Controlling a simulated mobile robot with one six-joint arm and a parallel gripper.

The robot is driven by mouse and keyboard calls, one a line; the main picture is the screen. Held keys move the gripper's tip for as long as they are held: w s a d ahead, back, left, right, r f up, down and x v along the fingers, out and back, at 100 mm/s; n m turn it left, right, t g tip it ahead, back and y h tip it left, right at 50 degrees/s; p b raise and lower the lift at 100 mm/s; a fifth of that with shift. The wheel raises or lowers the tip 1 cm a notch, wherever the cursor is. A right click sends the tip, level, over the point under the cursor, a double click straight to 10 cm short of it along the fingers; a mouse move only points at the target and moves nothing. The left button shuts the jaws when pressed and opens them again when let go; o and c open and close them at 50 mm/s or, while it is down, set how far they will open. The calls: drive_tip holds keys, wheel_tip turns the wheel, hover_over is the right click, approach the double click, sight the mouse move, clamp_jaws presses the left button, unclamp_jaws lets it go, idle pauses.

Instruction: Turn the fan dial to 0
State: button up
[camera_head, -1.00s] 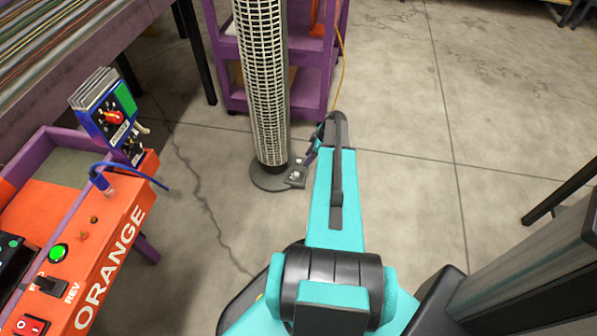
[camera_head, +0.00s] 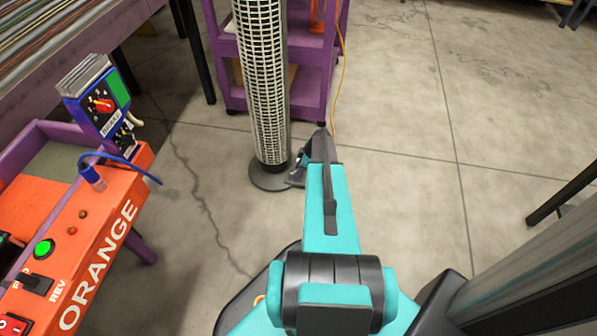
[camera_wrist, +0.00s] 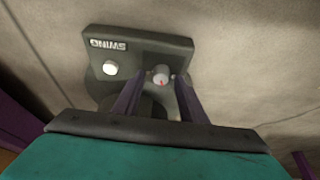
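The tower fan (camera_head: 262,90) stands on the floor on a round base (camera_head: 265,180). Its grey control panel (camera_wrist: 115,42) fills the upper middle of the wrist view, with an upside-down SWING label and a white button (camera_wrist: 110,68). The fan dial (camera_wrist: 161,79) is a small pale knob with a red mark. My gripper (camera_wrist: 158,84) is open, its two purple fingers apart, with the tips on either side of the dial. I cannot tell whether they touch it. In the head view my gripper (camera_head: 298,172) is low beside the fan's base and hides the panel.
An orange control box (camera_head: 118,222) with a purple frame stands at left, with a blue device (camera_head: 100,103) and a cable. A purple shelf (camera_head: 318,75) is behind the fan.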

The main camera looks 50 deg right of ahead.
drive_tip(key=shift+w+f, duration=0.1)
drive_tip(key=shift+f, duration=0.1)
drive_tip(key=c, duration=0.9)
drive_tip(key=shift+d, duration=0.3)
clamp_jaws()
drive_tip(key=shift+a, duration=0.2)
